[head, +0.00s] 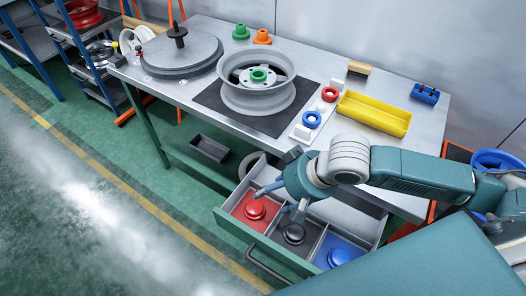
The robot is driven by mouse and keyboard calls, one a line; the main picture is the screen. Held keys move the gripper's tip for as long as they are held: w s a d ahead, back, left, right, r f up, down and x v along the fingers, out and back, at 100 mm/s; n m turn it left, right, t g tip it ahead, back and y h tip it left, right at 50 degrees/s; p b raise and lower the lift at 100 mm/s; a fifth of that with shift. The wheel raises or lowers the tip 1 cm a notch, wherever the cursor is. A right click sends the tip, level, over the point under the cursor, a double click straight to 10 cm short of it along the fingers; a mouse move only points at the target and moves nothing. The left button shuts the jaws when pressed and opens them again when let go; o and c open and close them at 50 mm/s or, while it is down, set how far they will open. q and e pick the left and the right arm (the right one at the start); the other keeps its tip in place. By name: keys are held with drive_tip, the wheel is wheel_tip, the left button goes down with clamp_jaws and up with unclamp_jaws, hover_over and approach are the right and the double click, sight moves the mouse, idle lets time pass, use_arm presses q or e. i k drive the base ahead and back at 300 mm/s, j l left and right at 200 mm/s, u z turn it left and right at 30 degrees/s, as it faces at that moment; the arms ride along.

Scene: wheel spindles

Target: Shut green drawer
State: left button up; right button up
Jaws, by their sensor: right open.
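The green drawer (262,243) is pulled out from under the workbench, its front panel facing the lower left. A dark bar handle (266,270) is on that front. Its sections hold a red knob-like part (255,209), a black one (294,233) and a blue one (339,257). My right gripper (274,200) is open and empty above the drawer, over the red and black sections. Its fingers point toward the front panel; I cannot tell whether they touch anything. My arm hides the drawer's back right part. My left gripper is not in view.
The workbench (205,97) carries a wheel rim (258,92) on a black mat, a grey round plate (178,54), a yellow tray (373,114) and coloured rings. A dark bin (209,148) sits on the lower shelf. The green floor (130,215) left of the drawer is clear.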

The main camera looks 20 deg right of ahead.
sight(344, 219)
drive_tip(key=k+l, duration=1.15)
drive_tip(key=l, duration=0.3)
